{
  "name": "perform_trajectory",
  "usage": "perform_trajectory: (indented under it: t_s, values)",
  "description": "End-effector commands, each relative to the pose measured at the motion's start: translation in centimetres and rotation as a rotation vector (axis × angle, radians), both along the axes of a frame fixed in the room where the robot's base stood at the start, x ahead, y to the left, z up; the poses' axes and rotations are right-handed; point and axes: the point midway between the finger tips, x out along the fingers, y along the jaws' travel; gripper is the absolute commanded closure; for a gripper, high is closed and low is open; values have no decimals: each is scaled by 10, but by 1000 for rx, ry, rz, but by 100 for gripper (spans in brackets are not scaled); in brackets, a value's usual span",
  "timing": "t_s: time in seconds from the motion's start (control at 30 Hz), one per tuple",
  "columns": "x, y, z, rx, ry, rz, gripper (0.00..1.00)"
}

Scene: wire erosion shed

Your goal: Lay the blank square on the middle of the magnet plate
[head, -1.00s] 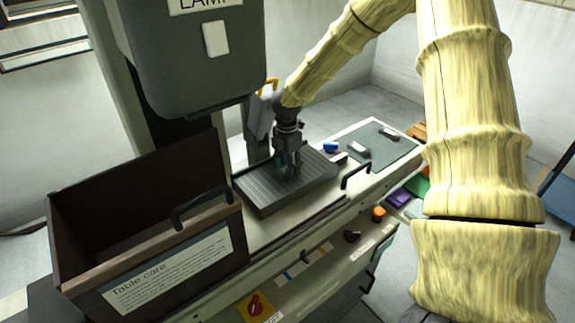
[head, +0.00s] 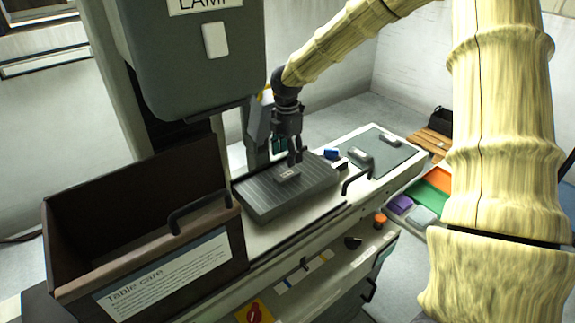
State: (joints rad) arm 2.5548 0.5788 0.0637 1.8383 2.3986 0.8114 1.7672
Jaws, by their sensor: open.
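The blank (head: 288,174), a small grey block with a light mark on top, lies flat near the middle of the ribbed dark magnet plate (head: 262,205). My gripper (head: 295,159) is open and empty. It points down just above and behind the blank in the head view, and looks clear of it. The fingers are small and dark here, so the exact gap to the blank is hard to tell.
A brown open box with a "Table care" label (head: 165,275) stands left of the plate. The dark lamp housing (head: 185,60) hangs above left. A blue item (head: 331,153) and a grey block (head: 360,156) sit to the right, by a grey mat (head: 385,158).

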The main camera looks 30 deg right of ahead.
Motion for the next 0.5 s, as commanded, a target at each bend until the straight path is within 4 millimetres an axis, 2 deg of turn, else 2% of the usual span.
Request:
perform_trajectory:
  t_s: [0.23, 0.5]
  values:
    - [1, -1, 33, 0, -3, 0, 43]
    - [0, 0, 48, 0, 0, 1, 43]
